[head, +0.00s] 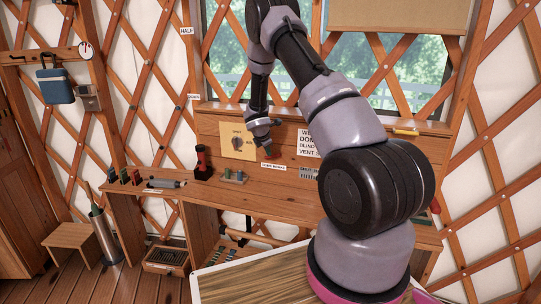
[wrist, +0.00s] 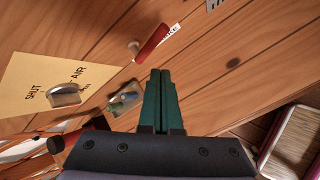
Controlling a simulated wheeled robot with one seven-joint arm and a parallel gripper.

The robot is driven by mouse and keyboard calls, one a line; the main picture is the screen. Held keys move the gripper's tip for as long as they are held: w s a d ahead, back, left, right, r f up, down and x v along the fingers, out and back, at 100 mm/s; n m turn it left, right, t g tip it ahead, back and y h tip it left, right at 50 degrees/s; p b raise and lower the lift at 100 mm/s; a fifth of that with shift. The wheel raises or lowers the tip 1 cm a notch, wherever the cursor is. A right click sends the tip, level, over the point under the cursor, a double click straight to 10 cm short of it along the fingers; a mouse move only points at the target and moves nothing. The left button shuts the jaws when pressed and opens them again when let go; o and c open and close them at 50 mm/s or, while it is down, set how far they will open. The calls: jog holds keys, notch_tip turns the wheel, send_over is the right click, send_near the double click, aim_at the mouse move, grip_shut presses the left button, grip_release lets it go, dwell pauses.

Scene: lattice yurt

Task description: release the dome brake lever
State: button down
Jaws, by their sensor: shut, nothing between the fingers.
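The dome brake lever (wrist: 153,42) is a red handle on a pale round pivot, mounted on the wooden panel. In the wrist view it lies ahead of my fingertips, slanting up to the right, with a white label partly behind it. My gripper (wrist: 161,72) has green fingers, which are together and empty. Their tips look apart from the lever, just below it in the picture. In the head view my gripper (head: 267,146) is in front of the panel, above a white label (head: 273,166), and largely hides the lever.
A yellow plate (head: 237,142) with a dark knob is left of my gripper. A small block with several coloured pegs (head: 234,177) and a red-and-black upright object (head: 202,162) stand on the bench (head: 262,193). White signs (head: 307,142) are to the right.

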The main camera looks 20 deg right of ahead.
jog(key=s+r, duration=0.5)
jog(key=s, duration=0.1)
jog(key=shift+s+d, duration=0.25)
jog(key=shift+d, duration=0.05)
jog(key=shift+r, duration=0.1)
jog(key=s+r+m, duration=0.7)
jog(key=r, duration=0.5)
jog(key=s+r+m, duration=0.6)
jog(key=s+r, duration=0.1)
jog(key=r, duration=0.5)
jog(key=s+a+r+m+y, duration=0.2)
jog(key=s+a+r+m, duration=0.1)
jog(key=s, duration=0.5)
jog(key=s+a+r+m+y, duration=0.2)
jog(key=s+a+r+m, duration=0.1)
jog(key=s, duration=0.5)
jog(key=s+a+r+m+t+y, duration=0.1)
jog(key=s+a+r+m+y, duration=0.1)
jog(key=s+a, duration=0.5)
jog(key=r+m, duration=0.1)
jog(key=m, duration=0.1)
jog(key=shift+s+m+y, duration=0.3)
jog(key=shift+s+m, duration=0.1)
